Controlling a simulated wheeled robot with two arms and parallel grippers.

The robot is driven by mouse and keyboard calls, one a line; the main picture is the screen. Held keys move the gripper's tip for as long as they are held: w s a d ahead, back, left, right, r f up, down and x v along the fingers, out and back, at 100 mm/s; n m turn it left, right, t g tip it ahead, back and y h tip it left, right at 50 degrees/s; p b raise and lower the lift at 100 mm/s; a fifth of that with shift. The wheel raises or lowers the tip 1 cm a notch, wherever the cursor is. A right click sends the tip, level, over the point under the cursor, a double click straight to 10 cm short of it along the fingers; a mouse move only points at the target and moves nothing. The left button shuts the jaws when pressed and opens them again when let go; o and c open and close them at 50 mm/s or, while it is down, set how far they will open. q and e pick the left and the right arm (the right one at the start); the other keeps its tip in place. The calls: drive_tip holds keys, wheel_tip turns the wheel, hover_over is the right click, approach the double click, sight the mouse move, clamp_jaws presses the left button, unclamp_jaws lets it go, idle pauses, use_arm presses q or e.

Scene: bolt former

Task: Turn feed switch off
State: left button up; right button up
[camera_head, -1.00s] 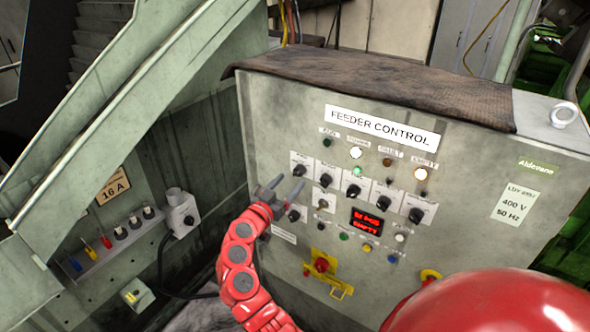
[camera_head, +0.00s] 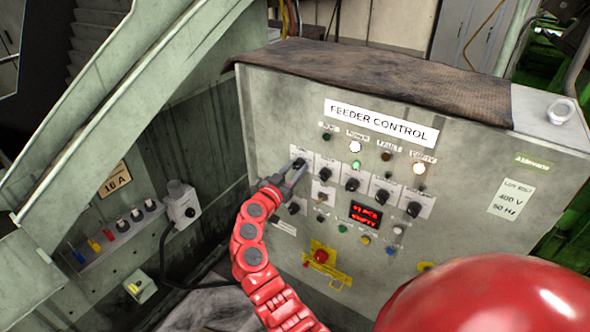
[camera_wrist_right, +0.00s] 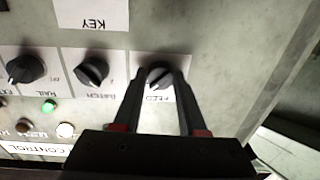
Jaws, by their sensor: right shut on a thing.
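The feed switch (camera_head: 299,163) is a black rotary knob on a white plate at the left end of the switch row on the grey feeder control panel (camera_head: 400,250). In the right wrist view the panel appears upside down, and the knob (camera_wrist_right: 158,77) sits over its "FEED" label. My right gripper (camera_head: 298,171) reaches up from below with its fingertips at this knob. In the wrist view, the two dark fingers (camera_wrist_right: 160,80) stand on either side of the knob, shut on it. Fingers partly cover the knob's plate. My left gripper is not in view.
Other knobs stand close by, including the batch knob (camera_wrist_right: 92,73) next to feed. A smaller switch (camera_head: 322,197) and a red stop button (camera_head: 321,256) sit lower. A display (camera_head: 366,214) glows red. A grey sloping frame (camera_head: 120,110) stands left of the cabinet.

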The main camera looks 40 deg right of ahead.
drive_tip(key=shift+n, duration=0.3)
clamp_jaws()
drive_tip(key=shift+f+n+b, duration=0.1)
drive_tip(key=shift+n+b, duration=0.4)
drive_tip(key=shift+b, duration=0.1)
drive_tip(key=shift+a+n+b, duration=0.1)
drive_tip(key=shift+n+b, duration=0.4)
drive_tip(key=shift+n, duration=2.9)
drive_tip(key=o, duration=1.1)
unclamp_jaws()
